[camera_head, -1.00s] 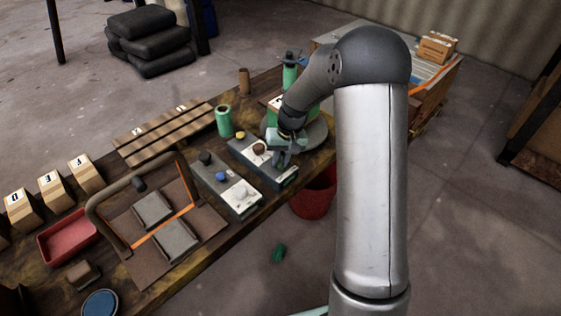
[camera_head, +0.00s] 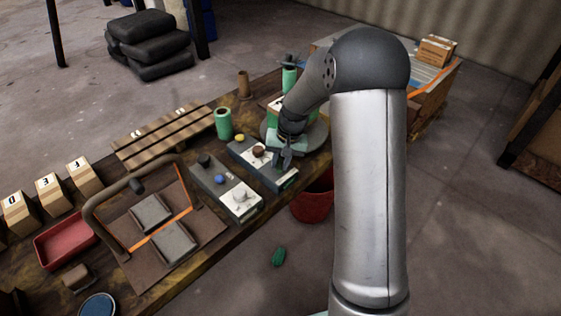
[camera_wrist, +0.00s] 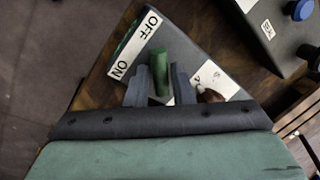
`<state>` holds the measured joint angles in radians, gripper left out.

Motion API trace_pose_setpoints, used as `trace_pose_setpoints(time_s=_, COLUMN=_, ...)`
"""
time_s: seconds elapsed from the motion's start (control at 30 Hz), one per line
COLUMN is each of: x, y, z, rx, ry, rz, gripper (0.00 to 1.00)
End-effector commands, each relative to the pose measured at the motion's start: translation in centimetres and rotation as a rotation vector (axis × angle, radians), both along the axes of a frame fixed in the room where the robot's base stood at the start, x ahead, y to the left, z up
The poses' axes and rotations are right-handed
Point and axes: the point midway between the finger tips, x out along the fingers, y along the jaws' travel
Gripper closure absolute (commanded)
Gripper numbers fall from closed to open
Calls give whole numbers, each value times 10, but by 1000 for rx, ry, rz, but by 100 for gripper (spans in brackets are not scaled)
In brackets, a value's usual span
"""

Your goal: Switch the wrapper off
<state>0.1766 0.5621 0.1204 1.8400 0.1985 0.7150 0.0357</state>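A grey control box (camera_head: 273,176) stands near the front edge of the workbench and carries dark and yellow knobs. In the wrist view the same box (camera_wrist: 190,52) has a white label (camera_wrist: 134,45) reading OFF and ON, beside a green switch handle (camera_wrist: 158,65). My gripper (camera_head: 285,160) is over the right part of the box. In the wrist view its two fingers (camera_wrist: 160,86) stand apart, one each side of the green handle, with small gaps; contact cannot be told.
A second grey box (camera_head: 222,188) with black, blue and white knobs stands just left. A green cylinder (camera_head: 223,124) stands behind. A brown curved-handle frame (camera_head: 120,215) and a red tray (camera_head: 64,240) lie further left. A red bin (camera_head: 312,203) stands on the floor.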

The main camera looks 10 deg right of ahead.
Motion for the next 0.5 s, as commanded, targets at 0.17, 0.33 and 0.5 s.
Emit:
trace_pose_setpoints(time_s=0.17, x=0, y=0, z=0, rx=0, ry=0, rz=1, gripper=62)
trace_pose_setpoints(time_s=0.33, x=0, y=0, z=1, rx=-1, ry=0, rz=1, gripper=62)
trace_pose_setpoints(time_s=0.5, x=0, y=-3, z=15, rx=-1, ry=-3, rz=1, gripper=62)
